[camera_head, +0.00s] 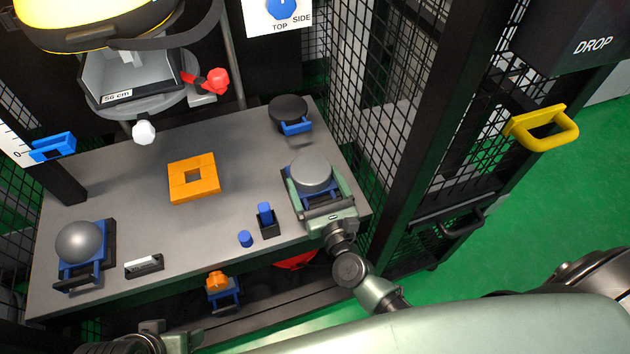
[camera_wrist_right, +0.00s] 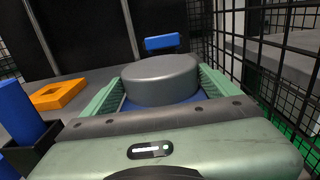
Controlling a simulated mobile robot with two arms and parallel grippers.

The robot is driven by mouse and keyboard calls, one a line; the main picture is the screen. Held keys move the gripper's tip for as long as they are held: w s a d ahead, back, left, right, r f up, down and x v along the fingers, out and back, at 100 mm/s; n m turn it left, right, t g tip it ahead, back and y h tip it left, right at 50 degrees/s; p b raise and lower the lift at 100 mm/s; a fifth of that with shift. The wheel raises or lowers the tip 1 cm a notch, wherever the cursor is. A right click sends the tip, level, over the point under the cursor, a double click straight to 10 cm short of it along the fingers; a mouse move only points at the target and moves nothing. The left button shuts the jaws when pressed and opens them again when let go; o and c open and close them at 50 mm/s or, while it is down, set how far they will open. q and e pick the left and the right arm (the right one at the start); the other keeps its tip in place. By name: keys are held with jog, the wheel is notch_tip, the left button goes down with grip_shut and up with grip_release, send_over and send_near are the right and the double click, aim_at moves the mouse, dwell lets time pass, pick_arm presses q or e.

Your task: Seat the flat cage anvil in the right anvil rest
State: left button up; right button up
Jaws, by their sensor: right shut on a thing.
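The flat cage anvil (camera_head: 312,170) is a grey flat-topped disc on a blue base, at the right end of the table. My right gripper (camera_head: 318,182) is shut on it, with a green finger on each side. In the right wrist view the anvil (camera_wrist_right: 162,80) sits level between the fingers (camera_wrist_right: 160,90). A dark edge of the right anvil rest (camera_head: 289,188) shows beside the blue base. The gripper hides most of the rest, so I cannot tell whether the anvil is fully down. Part of my left gripper (camera_head: 165,341) shows at the bottom left; its fingertips are unclear.
A dark disc with a blue handle (camera_head: 288,112) stands behind the anvil. A domed grey anvil (camera_head: 79,241) sits at far left. An orange square frame (camera_head: 181,190), a blue peg in a black holder (camera_head: 266,217) and a blue cylinder (camera_head: 245,239) are left of my gripper. Mesh (camera_head: 357,90) borders the right.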

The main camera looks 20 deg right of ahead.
jog(key=shift+r, duration=0.15)
dwell(0.4)
jog(key=o, duration=1.8)
jog(key=shift+s+f, duration=0.25)
jog(key=shift+f, duration=0.05)
jog(key=s, duration=0.7)
jog(key=shift+s+d+r+b, duration=0.15)
jog(key=shift+s+r+b, duration=0.1)
jog(key=shift+b, duration=0.1)
